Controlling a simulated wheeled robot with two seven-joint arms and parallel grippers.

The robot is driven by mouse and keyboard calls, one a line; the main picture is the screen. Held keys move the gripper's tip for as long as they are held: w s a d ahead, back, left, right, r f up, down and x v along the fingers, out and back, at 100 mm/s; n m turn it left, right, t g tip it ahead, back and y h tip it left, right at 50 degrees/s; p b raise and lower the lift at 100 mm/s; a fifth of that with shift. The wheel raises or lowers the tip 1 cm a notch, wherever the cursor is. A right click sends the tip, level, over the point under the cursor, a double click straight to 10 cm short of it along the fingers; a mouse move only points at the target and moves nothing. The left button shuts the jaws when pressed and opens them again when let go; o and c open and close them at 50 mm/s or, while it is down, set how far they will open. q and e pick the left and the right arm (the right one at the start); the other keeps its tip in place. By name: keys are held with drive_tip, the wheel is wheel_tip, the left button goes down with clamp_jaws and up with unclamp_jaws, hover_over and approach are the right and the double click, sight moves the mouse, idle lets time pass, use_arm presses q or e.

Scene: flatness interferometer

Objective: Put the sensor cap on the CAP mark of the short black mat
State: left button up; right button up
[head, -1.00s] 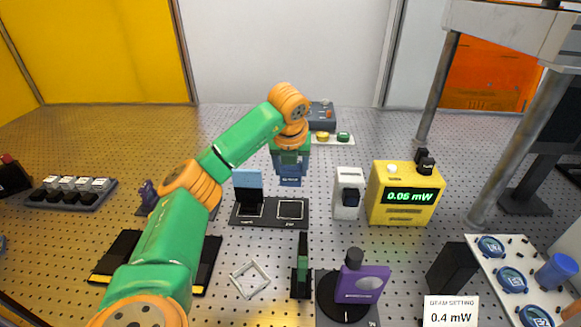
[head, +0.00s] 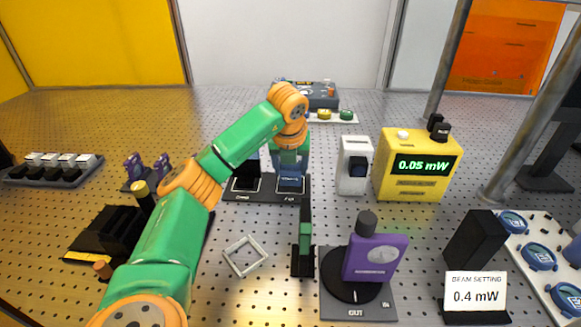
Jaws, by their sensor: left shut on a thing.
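My left gripper (head: 290,161) points down and is shut on a small blue block, which I take for the sensor cap (head: 290,182). The cap appears over the right square of the short black mat (head: 235,195); I cannot tell whether it touches the mat. The mat has two outlined squares with small white labels that are too small to read surely. A dark upright thing (head: 250,166) stands at the left square, its upper part hidden behind my green left forearm. My right gripper is not in view.
A white device (head: 352,165) and a yellow meter (head: 416,165) reading 0.05 mW stand right of the mat. In front are a black-green post (head: 305,240), a purple device (head: 375,257) and an empty square frame (head: 242,256). A grey console (head: 312,95) stands behind.

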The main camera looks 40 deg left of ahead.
use_arm(q)
drive_tip(key=shift+f, duration=0.4)
idle(0.5)
drive_tip(key=o, duration=1.4)
drive_tip(key=shift+r, duration=0.1)
wheel_tip(320, 180, up, 7)
drive_tip(key=p, duration=0.7)
